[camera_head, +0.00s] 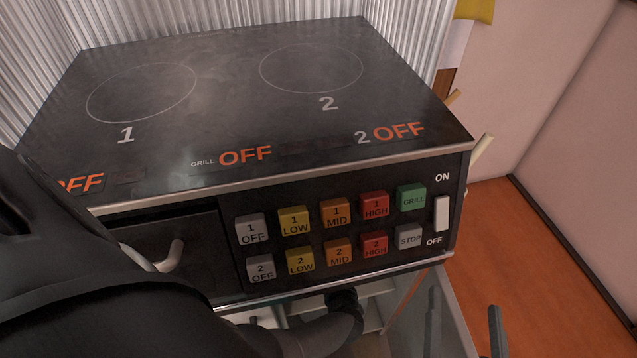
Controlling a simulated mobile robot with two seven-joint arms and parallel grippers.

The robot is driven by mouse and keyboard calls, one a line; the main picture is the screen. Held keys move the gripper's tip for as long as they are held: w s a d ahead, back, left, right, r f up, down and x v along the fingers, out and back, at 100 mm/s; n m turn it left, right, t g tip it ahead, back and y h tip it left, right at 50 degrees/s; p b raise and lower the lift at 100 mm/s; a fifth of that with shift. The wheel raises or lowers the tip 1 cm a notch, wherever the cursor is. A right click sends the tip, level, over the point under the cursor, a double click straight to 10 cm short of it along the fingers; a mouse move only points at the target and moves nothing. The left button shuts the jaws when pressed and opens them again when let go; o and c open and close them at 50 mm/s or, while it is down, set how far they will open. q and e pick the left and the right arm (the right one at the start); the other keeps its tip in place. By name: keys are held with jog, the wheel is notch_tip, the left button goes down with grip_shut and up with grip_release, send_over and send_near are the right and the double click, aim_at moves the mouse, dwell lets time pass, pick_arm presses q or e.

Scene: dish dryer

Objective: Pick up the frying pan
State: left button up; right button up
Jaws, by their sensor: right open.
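I do not see a frying pan anywhere in this view. My right gripper (465,312) is at the bottom right, in front of the open lower cabinet door. Its two dark fingers stand apart, with nothing visible between them. My left arm comes in from the left as a large dark shape and reaches across the lower front of the stove. A dark rounded part at its far end is inside the open cabinet under the stove. I cannot tell what it is, and no left fingertips show.
The stove (240,115) has a bare black top with two marked rings. Colored buttons and a white switch (442,213) are on its front. A drawer with a pale handle (168,258) is at left. The open door (447,335) stands out at right, beside clear orange floor (540,280).

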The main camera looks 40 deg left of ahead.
pick_arm(q)
grip_shut()
dwell(1.0)
jog(key=shift+w+r, duration=0.1)
